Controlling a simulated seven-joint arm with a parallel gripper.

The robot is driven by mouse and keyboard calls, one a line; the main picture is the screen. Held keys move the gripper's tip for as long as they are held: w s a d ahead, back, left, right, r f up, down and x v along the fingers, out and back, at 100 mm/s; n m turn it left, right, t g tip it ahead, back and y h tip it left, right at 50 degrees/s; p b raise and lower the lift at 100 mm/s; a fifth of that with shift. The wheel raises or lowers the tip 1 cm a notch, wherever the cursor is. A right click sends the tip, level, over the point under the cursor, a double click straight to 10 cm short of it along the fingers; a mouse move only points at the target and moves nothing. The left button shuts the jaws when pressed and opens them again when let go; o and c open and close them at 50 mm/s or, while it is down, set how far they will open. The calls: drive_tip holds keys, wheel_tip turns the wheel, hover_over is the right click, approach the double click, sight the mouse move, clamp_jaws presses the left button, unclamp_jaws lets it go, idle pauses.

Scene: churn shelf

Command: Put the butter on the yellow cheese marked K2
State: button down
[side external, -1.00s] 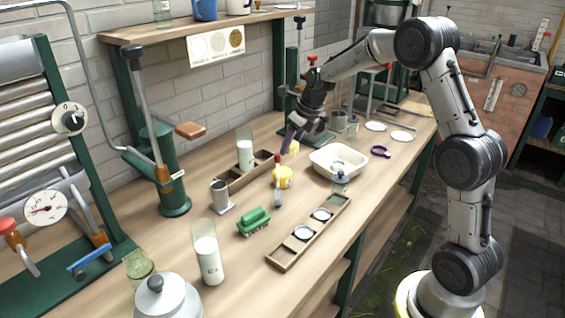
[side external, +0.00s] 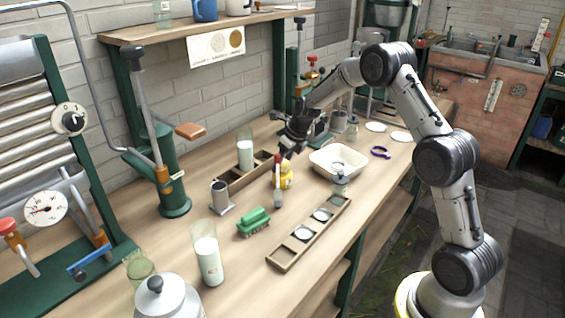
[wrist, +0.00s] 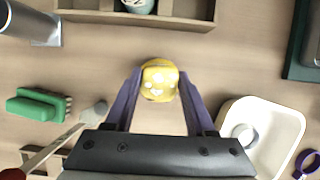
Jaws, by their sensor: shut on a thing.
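My gripper (wrist: 158,82) has its two purple fingers closed on a rounded yellow piece (wrist: 158,70) with pale spots, seen from above in the wrist view; I take it to be the butter. In the side view my gripper (side external: 289,151) points down over a yellow stack (side external: 286,178) on the bench, the held piece being at its upper part. The lower part, which I take to be the yellow cheese, is hidden from the wrist camera by the held piece. Whether the two touch is hard to tell. No K2 mark is readable.
A red-topped brush-like tool (side external: 277,180) stands just in front of the yellow stack. A white tub (side external: 338,160) lies to the right, a wooden compartment tray (side external: 232,184) behind left, a green brush (side external: 253,222) and a long wooden holder (side external: 290,255) in front.

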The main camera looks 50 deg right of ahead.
drive_tip(key=shift+c, duration=1.2)
unclamp_jaws()
drive_tip(key=shift+f, duration=0.15)
